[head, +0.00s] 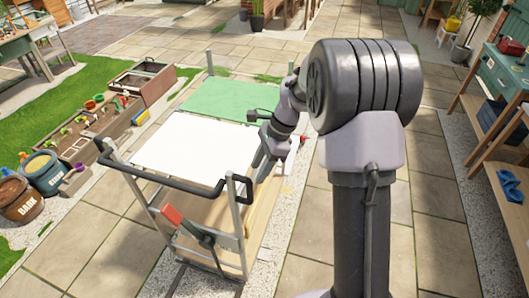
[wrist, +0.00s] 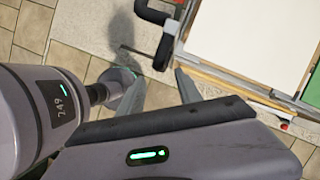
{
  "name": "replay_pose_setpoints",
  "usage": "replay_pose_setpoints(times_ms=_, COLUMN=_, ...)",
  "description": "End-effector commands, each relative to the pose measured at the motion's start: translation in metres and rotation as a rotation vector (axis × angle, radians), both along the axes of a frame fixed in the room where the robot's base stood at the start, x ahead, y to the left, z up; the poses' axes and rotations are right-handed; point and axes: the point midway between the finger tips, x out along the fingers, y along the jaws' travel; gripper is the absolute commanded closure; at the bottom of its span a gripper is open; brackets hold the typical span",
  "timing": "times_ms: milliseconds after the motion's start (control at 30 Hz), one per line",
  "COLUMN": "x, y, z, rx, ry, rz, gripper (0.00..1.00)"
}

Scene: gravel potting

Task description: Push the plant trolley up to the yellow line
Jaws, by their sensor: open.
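The plant trolley (head: 201,147) stands left of centre in the head view, with a white top panel, a green panel behind it, metal posts and a wooden lower deck. Its black handlebar (head: 172,184) runs along the near side; part of it shows at the top of the wrist view (wrist: 154,14). A red-ended lever (head: 173,214) sits below the handlebar. My gripper (head: 259,168) is beside the right end of the handlebar. In the wrist view its fingers (wrist: 155,65) are apart with paving between them.
Barrels (head: 45,172) and a planting bed (head: 100,125) lie left of the trolley. A workbench (head: 500,85) stands at the right. A pale gravel strip (head: 285,205) runs beside the trolley. Open paving (head: 270,55) lies beyond it.

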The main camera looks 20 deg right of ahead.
Motion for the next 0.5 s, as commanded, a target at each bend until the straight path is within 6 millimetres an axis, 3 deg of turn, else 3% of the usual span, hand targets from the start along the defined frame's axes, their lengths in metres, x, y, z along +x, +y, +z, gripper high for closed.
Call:
replay_pose_setpoints(times_ms=100, x=0.000, y=-0.012, z=0.030, rx=0.000, ry=-0.002, rz=-0.001, gripper=0.59)
replay_pose_setpoints(times_ms=200, x=-0.001, y=-0.017, z=0.043, rx=0.000, ry=-0.001, rz=0.000, gripper=0.59)
replay_pose_setpoints(times_ms=500, x=-0.001, y=-0.021, z=0.050, rx=0.000, ry=0.001, rz=0.001, gripper=0.59)
